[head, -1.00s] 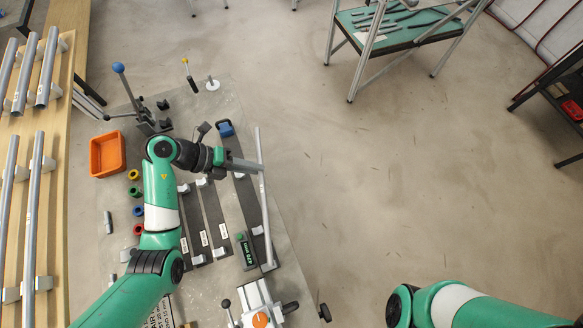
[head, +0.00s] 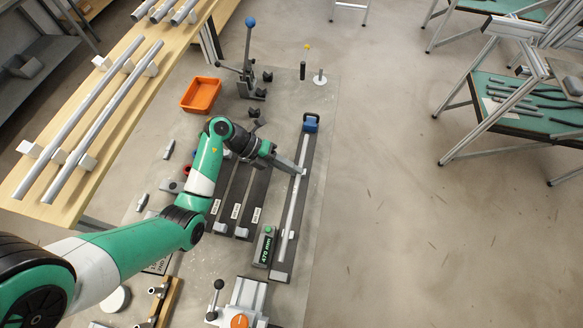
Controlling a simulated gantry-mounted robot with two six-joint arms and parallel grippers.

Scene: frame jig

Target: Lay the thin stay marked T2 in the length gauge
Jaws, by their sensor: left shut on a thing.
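The thin stay (head: 290,213) is a slim silver rod. It lies lengthwise along the length gauge (head: 281,273), a long dark bar with a blue end block (head: 311,123) at its far end and a display box (head: 265,246) near its near end. My left gripper (head: 300,168) is shut on the stay towards its far half, reaching in from the left. The stay lines up with the bar; whether it fully touches the rests I cannot tell. Its T2 mark is not legible. My right gripper is out of view.
Dark bars with white labels (head: 237,210) lie just left of the gauge. An orange bin (head: 201,95) and a lever fixture (head: 250,70) stand farther back. A wooden bench (head: 95,150) holds tubes at left. The floor right of the gauge is clear.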

